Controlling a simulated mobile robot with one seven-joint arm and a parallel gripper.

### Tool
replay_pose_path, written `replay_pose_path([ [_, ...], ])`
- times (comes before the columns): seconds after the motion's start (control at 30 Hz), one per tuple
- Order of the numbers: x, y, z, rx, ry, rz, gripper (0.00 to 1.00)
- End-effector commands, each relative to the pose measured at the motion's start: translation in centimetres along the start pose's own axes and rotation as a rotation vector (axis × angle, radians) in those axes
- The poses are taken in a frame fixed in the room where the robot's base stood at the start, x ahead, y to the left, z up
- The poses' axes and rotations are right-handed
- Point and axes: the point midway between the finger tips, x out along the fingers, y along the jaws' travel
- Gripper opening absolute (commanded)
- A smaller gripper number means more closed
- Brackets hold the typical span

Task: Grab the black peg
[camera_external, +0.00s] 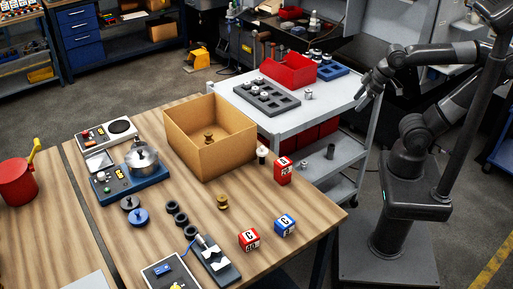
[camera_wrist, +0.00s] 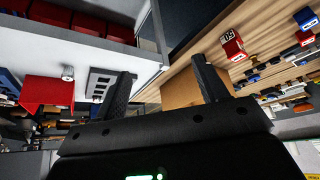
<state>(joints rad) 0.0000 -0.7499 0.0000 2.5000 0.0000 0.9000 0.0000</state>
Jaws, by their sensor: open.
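A small dark upright cylinder (camera_external: 330,151), which looks like the black peg, stands on a lower shelf (camera_external: 312,158) of the grey cart. I cannot make it out in the wrist view. My gripper (camera_external: 364,97) hangs beside the right edge of the cart's top, above and to the right of that cylinder and apart from it. In the wrist view my gripper (camera_wrist: 162,80) has its two black fingers wide apart, with nothing held between them.
The cart top carries a grey slotted tray (camera_external: 262,97) and a red bin (camera_external: 288,70). Left of the cart, a wooden table (camera_external: 110,235) holds a cardboard box (camera_external: 210,160), red blocks (camera_external: 283,171), a blue block (camera_external: 285,225) and black rings (camera_external: 180,218). The cart's top limits access from above.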

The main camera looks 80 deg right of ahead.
Motion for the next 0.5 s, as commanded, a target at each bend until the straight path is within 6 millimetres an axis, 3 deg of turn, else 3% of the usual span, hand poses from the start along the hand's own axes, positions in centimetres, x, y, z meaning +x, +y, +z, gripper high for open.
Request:
replay_pose_path([
  [0.17,0.1,-0.1,-0.4,0.000,-0.002,0.000,0.66],
  [0.27,0.4,-0.3,-1.7,-0.001,-0.010,0.000,0.66],
  [0.5,2.9,-1.7,-7.9,-0.001,-0.036,0.004,0.66],
])
